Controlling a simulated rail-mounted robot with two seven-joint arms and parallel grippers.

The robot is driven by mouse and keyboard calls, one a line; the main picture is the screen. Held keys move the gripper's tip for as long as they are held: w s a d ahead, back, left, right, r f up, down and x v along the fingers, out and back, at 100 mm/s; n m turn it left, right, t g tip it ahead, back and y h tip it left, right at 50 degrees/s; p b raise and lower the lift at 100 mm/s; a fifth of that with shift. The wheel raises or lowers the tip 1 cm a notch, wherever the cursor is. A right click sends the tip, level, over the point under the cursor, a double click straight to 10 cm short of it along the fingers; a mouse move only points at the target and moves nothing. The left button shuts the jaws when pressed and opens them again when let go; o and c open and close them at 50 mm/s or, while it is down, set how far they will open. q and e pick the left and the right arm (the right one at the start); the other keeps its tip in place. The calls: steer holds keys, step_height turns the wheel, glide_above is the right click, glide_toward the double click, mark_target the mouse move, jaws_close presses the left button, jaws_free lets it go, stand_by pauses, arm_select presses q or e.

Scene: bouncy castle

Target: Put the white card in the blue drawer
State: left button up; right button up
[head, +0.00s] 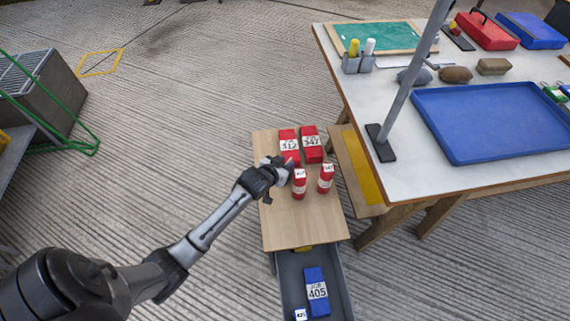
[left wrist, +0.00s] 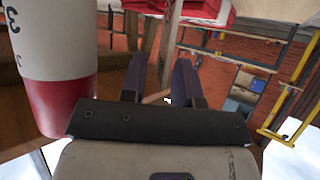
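In the head view my left gripper (head: 284,168) is over the small wooden table, close to the red boxes and the red-and-white canisters. In the left wrist view its two dark fingers (left wrist: 160,85) stand apart, with no clear object between them. A pale spot by the fingertips in the head view is too small to name. I cannot pick out a separate white card with certainty. A grey open drawer (head: 338,285) below the table's front edge holds a blue box (head: 316,291) with a white "405" label, and a small white-labelled item (head: 300,314). My right gripper is out of view.
The wooden table (head: 290,230) bears two red boxes (head: 289,145) (head: 311,143) and two canisters (head: 299,185) (head: 325,178); its front half is clear. At right, a white table (head: 410,185) carries a blue tray (head: 490,120) and a grey post (head: 412,75).

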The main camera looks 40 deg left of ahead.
arm_select(q)
steer(key=shift+r, duration=0.15)
steer(key=p+v, duration=0.6)
steer(key=v, duration=0.6)
steer(key=s+d+f+m+g+h, duration=0.1)
steer(key=s+d+g, duration=0.3)
steer(key=s+d, duration=0.5)
steer(key=shift+s+f+m+g, duration=0.3)
steer(key=shift+s+f+m, duration=0.2)
steer(key=shift+s, duration=0.6)
steer(key=shift+o, duration=0.5)
steer(key=s+d+r+m+g, duration=0.1)
steer(key=s+d+g, duration=0.2)
steer(key=s, duration=0.6)
steer(key=shift+s+d+r+g+h, duration=0.3)
steer(key=shift+s+d+h, duration=0.1)
steer(key=shift+d, duration=0.5)
steer(key=shift+s+d+r+m, duration=0.15)
steer(key=shift+s+m, duration=0.15)
steer(key=shift+s, duration=0.05)
